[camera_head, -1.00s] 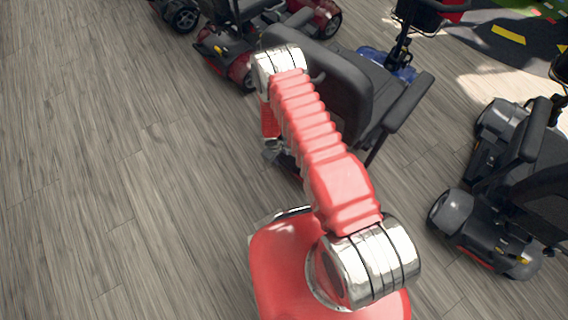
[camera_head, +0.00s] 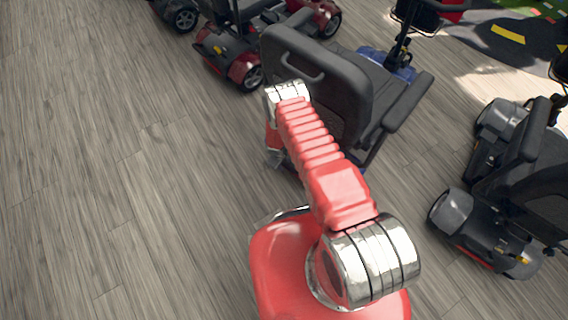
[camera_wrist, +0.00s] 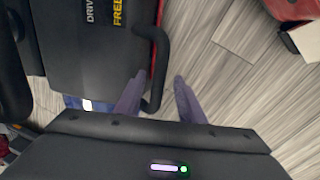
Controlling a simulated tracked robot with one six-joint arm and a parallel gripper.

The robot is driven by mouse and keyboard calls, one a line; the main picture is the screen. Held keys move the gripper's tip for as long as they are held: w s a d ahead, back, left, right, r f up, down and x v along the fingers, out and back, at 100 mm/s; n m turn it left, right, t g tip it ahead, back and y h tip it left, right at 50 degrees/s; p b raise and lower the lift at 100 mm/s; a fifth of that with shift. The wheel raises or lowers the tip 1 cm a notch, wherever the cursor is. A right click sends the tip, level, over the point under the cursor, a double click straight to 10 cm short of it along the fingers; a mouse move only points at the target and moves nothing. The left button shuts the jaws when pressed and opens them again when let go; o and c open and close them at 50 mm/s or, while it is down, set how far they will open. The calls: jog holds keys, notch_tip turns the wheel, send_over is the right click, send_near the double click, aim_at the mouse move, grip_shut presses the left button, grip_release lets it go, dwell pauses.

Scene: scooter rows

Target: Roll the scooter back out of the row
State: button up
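The scooter has a black seat (camera_head: 320,85) and a blue front deck (camera_head: 388,64). It stands ahead of my arm, its seat back toward me, with a black loop handle (camera_head: 302,68) on it. My gripper (camera_head: 274,157) is low beside the seat back's left lower edge, partly hidden by my arm. In the wrist view, a black bent bar handle (camera_wrist: 162,48) runs along a dark panel with lettering. My gripper's fingers (camera_wrist: 159,77) are apart there, and the bar's lower end appears between them, nearer the left finger. Contact is not clear.
A dark grey scooter (camera_head: 500,190) stands close on the right. A red and black scooter (camera_head: 240,55) is at the back left, with another wheel (camera_head: 181,18) beyond it. The wooden floor (camera_head: 100,180) on the left is clear.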

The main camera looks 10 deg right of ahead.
jog(key=shift+f, duration=0.25)
grip_shut()
dwell(0.4)
